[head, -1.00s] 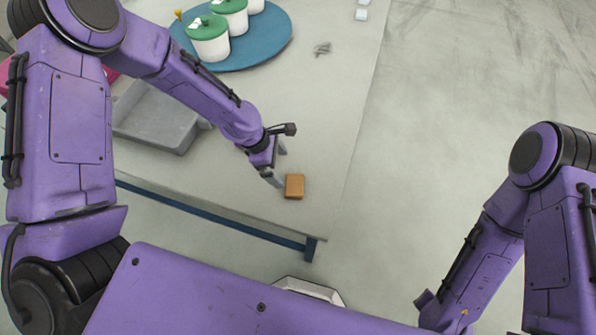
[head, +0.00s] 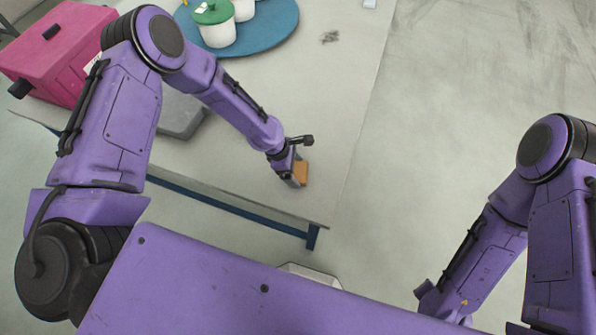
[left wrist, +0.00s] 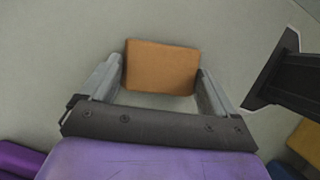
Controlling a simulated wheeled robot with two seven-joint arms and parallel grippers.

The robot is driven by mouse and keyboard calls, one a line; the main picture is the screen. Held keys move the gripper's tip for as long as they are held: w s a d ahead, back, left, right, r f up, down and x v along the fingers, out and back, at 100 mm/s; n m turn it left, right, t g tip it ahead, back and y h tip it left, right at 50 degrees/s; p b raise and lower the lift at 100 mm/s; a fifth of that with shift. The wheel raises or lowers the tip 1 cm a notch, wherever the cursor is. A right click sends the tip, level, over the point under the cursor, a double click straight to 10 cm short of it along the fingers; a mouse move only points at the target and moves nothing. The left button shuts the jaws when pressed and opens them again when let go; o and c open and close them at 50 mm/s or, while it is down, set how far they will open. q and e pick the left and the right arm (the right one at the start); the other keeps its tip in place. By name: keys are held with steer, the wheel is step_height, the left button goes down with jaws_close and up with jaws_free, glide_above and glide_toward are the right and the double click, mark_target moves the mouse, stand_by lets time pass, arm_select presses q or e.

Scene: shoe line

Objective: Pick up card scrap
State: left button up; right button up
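The card scrap (head: 302,170) is a small orange-brown block on the grey table near its front right corner. My left gripper (head: 297,176) is down at it, partly covering it in the head view. In the left wrist view the card scrap (left wrist: 160,68) lies between the two fingertips of the left gripper (left wrist: 161,82). The fingers are spread, one on each side, with the left one very close to the block and a small gap on the right. My right arm shows at the lower right of the head view, but its gripper is not visible.
A pink box (head: 60,52) stands at the far left, with a grey tray (head: 181,115) partly hidden behind my left arm. A blue round mat (head: 262,38) holds white pots with green lids. A small dark pile (head: 330,37) lies beyond. The table around the block is clear.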

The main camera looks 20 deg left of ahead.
mark_target(302, 173)
arm_select(q)
steer(key=shift+r, duration=0.1)
steer(key=shift+r, duration=0.3)
steer(key=r, duration=0.3)
steer(key=shift+s, duration=0.25)
steer(key=s+d+r, duration=0.1)
steer(key=s+r, duration=0.8)
steer(key=s, duration=0.4)
steer(key=shift+s+d, duration=0.15)
steer(key=shift+s, duration=0.1)
steer(key=shift+w+r, duration=0.1)
